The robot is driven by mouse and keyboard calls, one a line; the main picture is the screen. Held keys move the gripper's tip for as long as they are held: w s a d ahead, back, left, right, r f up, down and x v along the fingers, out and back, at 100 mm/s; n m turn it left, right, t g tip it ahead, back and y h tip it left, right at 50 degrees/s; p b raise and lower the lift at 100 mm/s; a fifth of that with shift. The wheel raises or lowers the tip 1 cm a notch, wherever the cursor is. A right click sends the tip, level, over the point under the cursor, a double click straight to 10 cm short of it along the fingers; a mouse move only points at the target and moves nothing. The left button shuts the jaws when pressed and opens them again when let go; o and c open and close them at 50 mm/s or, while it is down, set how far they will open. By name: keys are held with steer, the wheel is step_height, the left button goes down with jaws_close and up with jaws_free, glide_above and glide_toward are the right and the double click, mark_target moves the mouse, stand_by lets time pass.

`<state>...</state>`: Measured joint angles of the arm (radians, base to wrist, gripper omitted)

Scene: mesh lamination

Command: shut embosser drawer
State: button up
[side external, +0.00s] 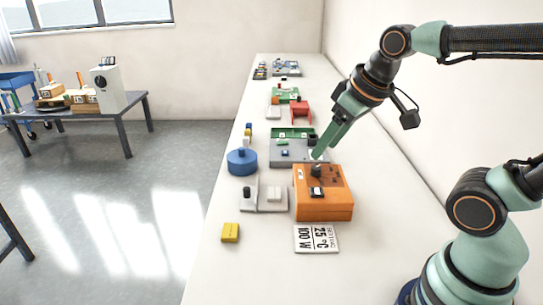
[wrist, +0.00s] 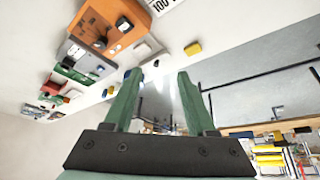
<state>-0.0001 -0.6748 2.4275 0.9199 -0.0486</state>
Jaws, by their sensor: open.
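My gripper (side external: 318,153) is open and empty, its green fingers pointing down over the bench just behind the orange box. In the wrist view, the two fingers (wrist: 158,78) stand apart with nothing between them. The orange box (side external: 325,206) has a black knob and dark parts on top; it also shows in the wrist view (wrist: 88,18). A grey unit with a green tray (side external: 292,134) lies behind it, close to the fingertips. I cannot tell which unit is the embosser, and no open drawer is clearly visible.
A blue round container (side external: 242,162), a pale unit with a black knob (side external: 264,199), a yellow block (side external: 230,232) and a printed card (side external: 316,238) lie nearby. A red stand (side external: 302,111) is farther back. The bench (side external: 265,270) is clear at the front.

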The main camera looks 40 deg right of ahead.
steer(key=w+r+n+g, duration=0.2)
steer(key=w+n, duration=0.1)
steer(key=w, duration=0.5)
steer(key=n+g, duration=0.3)
steer(key=n, duration=0.5)
glide_above(247, 188)
step_height(247, 188, down, 14)
step_height(247, 188, down, 12)
steer(key=shift+a+r, duration=0.1)
steer(key=shift+r, duration=0.15)
jaws_close()
